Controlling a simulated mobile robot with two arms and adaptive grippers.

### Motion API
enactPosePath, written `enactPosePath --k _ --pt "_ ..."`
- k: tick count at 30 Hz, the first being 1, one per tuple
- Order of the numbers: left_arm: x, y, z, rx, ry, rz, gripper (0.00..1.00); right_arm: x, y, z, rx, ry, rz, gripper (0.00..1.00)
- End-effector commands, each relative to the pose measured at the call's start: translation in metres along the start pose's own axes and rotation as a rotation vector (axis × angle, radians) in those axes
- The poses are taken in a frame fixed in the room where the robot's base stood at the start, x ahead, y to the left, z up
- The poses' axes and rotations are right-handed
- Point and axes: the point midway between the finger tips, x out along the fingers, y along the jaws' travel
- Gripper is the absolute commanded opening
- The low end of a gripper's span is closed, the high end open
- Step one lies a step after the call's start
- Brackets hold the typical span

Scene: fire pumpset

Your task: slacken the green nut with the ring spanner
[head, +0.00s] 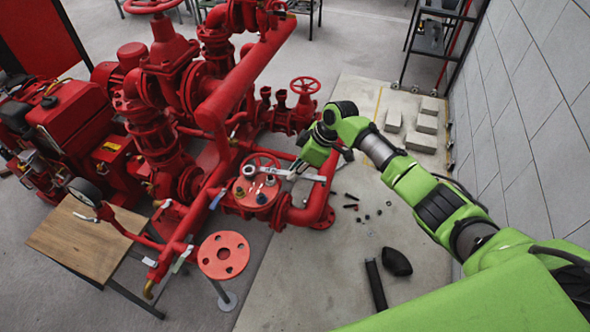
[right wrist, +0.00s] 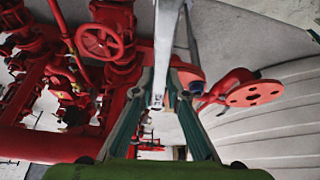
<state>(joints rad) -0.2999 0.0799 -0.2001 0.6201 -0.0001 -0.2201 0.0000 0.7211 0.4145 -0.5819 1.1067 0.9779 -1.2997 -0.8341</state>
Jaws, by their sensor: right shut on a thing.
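My right gripper (head: 297,168) is shut on the ring spanner (head: 276,172), a long silver bar, above the right side of the round red flange cover (head: 248,205). The spanner's far end reaches left to the back of the cover, at one of its nuts. I cannot tell whether the ring is around that nut or only above it. Small nuts and studs show on the cover, but the green nut is not clear at this size. In the right wrist view, the spanner (right wrist: 168,40) runs between the fingers of the gripper (right wrist: 160,90). My left gripper is not in view.
Red pipework (head: 240,80) and a red handwheel (head: 305,86) stand close behind. A red disc on a stand (head: 224,256) is in front. A wooden table (head: 85,235) is at left. Loose small parts, a black tube (head: 375,285) and grey blocks (head: 425,125) lie on the floor at right.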

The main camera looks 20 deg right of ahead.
Motion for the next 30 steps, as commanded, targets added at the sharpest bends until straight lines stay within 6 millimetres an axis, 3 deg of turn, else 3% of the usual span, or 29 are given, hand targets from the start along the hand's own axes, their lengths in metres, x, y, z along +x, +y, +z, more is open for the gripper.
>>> enactPosePath --k 30 --pt "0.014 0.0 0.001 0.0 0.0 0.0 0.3 0.014 0.002 0.005 -0.006 0.003 0.0 0.0"
